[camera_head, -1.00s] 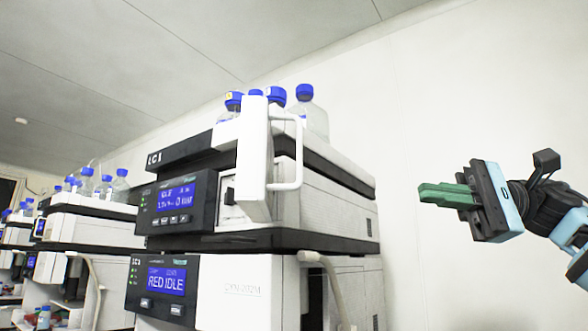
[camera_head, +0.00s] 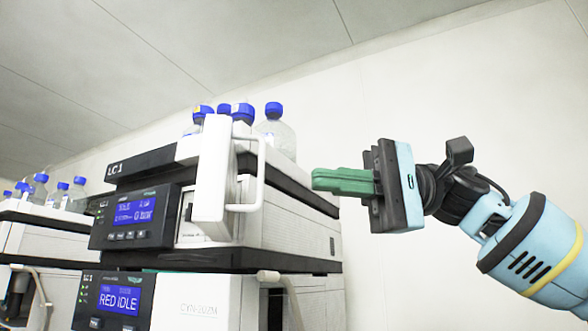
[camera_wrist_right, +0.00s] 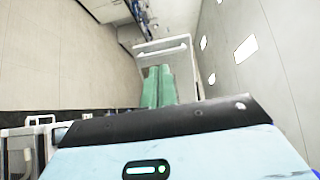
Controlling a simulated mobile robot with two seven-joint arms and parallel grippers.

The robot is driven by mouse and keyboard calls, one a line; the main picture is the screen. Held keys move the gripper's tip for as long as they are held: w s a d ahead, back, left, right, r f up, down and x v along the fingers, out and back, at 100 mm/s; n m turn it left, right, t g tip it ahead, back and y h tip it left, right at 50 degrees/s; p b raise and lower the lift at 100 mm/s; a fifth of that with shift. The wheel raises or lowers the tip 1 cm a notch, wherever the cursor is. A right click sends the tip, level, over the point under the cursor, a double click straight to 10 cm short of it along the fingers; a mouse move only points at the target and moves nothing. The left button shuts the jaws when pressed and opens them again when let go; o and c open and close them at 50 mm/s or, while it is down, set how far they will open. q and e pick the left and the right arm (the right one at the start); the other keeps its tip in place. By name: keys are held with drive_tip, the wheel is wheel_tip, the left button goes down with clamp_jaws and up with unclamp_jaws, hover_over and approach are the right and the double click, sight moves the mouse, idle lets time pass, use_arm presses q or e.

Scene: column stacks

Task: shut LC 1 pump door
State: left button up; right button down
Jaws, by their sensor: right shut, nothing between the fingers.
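The LC 1 pump door (camera_head: 210,178) is a white panel standing open, swung out from the front of the upper LC 1 module (camera_head: 290,195). Its white loop handle (camera_head: 260,172) faces right, towards my right gripper. My right gripper (camera_head: 316,180) has green fingers, shut and empty, pointing left. In the head view its tips are a little right of the handle, with a visible gap. The fingers also show in the right wrist view (camera_wrist_right: 158,88). My left gripper is not in view.
Several blue-capped bottles (camera_head: 274,128) stand on top of the LC 1 stack. Another stack (camera_head: 40,240) stands at left. The space by the right wall is clear.

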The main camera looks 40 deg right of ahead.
drive_tip(key=p+x, duration=0.1)
drive_tip(key=x, duration=0.4)
drive_tip(key=shift+w+a, duration=0.1)
drive_tip(key=shift+a, duration=0.1)
drive_tip(key=shift+a+t, duration=0.1)
drive_tip(key=shift+t, duration=0.2)
